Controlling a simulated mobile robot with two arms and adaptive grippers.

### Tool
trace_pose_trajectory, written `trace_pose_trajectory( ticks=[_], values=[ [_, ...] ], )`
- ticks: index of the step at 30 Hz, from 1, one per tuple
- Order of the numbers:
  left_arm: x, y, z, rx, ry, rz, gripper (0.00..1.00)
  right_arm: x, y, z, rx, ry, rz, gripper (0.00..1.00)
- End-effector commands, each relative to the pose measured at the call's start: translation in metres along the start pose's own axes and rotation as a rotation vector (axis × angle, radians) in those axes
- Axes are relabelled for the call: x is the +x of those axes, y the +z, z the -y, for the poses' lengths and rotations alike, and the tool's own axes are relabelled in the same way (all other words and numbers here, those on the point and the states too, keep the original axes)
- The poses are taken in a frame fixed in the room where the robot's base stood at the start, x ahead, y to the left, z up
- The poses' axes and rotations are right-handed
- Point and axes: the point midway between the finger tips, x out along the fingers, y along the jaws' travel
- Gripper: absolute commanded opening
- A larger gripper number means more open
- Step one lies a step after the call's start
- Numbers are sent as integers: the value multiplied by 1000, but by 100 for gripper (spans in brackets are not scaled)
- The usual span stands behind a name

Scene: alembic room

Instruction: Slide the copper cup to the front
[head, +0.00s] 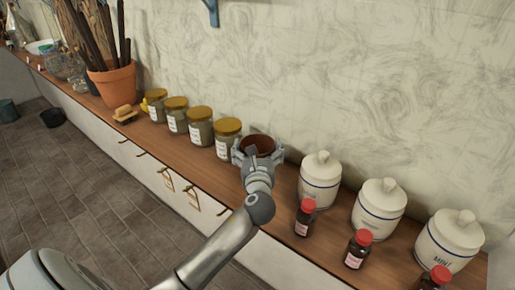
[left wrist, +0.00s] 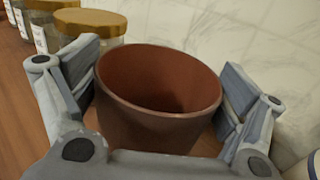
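The copper cup (head: 258,142) stands upright on the wooden shelf, between the jars and the white canisters. In the left wrist view the cup (left wrist: 150,125) is reddish brown, round and empty, with its open rim facing up. My left gripper (head: 258,153) reaches in from the front, with one finger on each side of the cup. In the left wrist view its fingers (left wrist: 162,88) are spread wide around the cup, close to its sides. Any contact low on the cup is hidden. My right gripper is in neither view.
Several gold-lidded jars (head: 200,126) stand left of the cup, the nearest close by. White canisters (head: 320,180) stand to the right. Small red-capped bottles (head: 305,217) stand near the front edge. The wooden shelf (head: 215,180) is bare in front of the jars.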

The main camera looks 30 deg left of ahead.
Motion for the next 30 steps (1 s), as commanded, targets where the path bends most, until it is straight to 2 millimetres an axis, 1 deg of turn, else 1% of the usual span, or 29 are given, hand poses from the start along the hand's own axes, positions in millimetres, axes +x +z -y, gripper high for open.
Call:
trace_pose_trajectory(
  ticks=[1,3,5,11,22,30],
  values=[
    [0,0,0,0,0,0,73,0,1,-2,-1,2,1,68],
    [0,0,0,0,0,0,64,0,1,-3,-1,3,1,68],
    [0,0,0,1,0,0,57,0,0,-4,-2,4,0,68],
    [-3,0,-2,2,0,-1,57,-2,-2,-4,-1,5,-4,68],
    [-14,-1,-12,3,1,-2,57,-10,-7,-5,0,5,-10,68],
    [-23,0,-19,3,1,-3,57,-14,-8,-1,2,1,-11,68]
  ],
)
